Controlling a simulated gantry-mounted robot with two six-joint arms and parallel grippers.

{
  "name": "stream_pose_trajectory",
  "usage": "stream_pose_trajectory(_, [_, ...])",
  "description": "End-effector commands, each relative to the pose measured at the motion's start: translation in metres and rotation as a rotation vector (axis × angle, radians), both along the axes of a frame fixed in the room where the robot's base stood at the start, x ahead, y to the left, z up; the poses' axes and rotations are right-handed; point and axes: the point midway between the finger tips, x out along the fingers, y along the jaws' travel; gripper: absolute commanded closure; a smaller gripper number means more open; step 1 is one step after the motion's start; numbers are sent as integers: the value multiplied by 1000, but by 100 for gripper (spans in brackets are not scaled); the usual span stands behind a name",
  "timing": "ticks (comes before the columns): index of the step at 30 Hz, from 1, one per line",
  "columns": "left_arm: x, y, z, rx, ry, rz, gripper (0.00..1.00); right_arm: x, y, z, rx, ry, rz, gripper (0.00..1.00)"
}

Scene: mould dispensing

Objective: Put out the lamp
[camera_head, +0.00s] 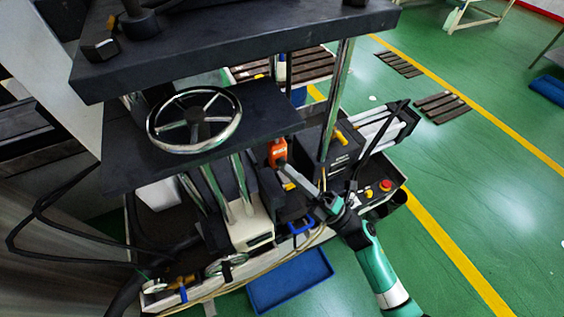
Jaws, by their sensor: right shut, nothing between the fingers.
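My right arm comes in from the lower right, and my right gripper (287,169) is shut and empty. Its tips are at the lower edge of a small orange part (278,151) on the machine; I cannot tell whether they touch it. I cannot make out a lit lamp for certain in this view. A control box at the machine's right end carries a red knob (386,185) and a small yellow part (366,194), to the right of the gripper. My left gripper is not in view.
A steel handwheel (236,119) sits on the dark machine plate (135,172), under a thick upper plate (230,50). Chrome columns (338,100) stand close to the gripper. A blue tray (290,281) lies on the floor in front. Green floor (480,180) is clear at right.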

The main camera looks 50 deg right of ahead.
Motion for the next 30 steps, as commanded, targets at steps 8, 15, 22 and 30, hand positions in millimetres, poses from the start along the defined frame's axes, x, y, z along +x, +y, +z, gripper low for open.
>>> stream_pose_trajectory(8, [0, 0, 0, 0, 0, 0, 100, -2, 1, 0, -1, -1, 0, 100])
stream_pose_trajectory(15, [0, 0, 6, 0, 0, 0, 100, -22, 8, 1, 1, 0, 1, 100])
stream_pose_trajectory(22, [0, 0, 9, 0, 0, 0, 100, -47, 18, 0, 0, 1, -1, 100])
stream_pose_trajectory(30, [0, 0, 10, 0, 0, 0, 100, -58, 22, 0, -1, -1, 0, 100])
